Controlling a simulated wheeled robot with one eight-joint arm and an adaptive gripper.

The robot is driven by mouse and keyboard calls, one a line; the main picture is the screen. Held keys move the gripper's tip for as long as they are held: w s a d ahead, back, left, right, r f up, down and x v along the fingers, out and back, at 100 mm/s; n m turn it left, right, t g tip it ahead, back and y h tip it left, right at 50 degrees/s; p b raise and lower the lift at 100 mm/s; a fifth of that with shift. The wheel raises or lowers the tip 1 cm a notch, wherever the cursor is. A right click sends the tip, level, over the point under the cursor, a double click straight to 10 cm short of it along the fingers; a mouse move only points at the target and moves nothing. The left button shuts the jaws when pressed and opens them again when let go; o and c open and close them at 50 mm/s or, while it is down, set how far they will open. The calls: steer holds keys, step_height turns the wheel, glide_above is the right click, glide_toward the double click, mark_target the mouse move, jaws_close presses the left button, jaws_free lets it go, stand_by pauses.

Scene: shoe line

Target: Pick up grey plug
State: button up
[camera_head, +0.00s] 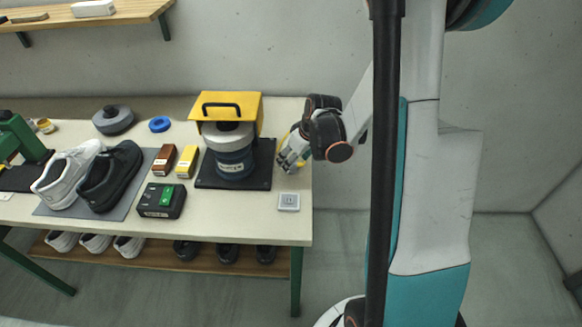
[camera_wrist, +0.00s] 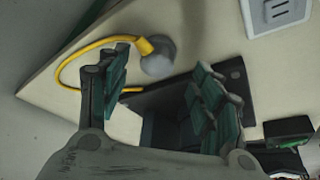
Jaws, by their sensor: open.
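The grey plug (camera_wrist: 158,62) shows in the wrist view as a rounded grey body on the end of a yellow cable (camera_wrist: 75,62). It lies near the edge of the pale workbench. My gripper (camera_wrist: 162,76) is open, with one dark green finger on each side of the plug's place in the picture. I cannot tell whether either finger touches it. In the head view my gripper (camera_head: 290,160) is low over the right end of the bench, and it largely hides the plug.
A white socket plate (camera_head: 289,201) lies at the bench's front right; it also shows in the wrist view (camera_wrist: 278,14). The yellow-hooded machine (camera_head: 232,108) stands on a black base (camera_head: 262,178) left of my gripper. Shoes and small boxes stand farther left.

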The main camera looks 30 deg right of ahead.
steer(key=x, duration=0.2)
steer(key=b+x, duration=0.1)
steer(key=x, duration=0.1)
steer(key=shift+w+d+r, duration=0.15)
steer(key=shift+w, duration=0.05)
steer(key=shift+c, duration=0.6)
steer(key=c, duration=1.1)
steer(key=shift+o, duration=0.2)
steer(key=shift+r, duration=0.15)
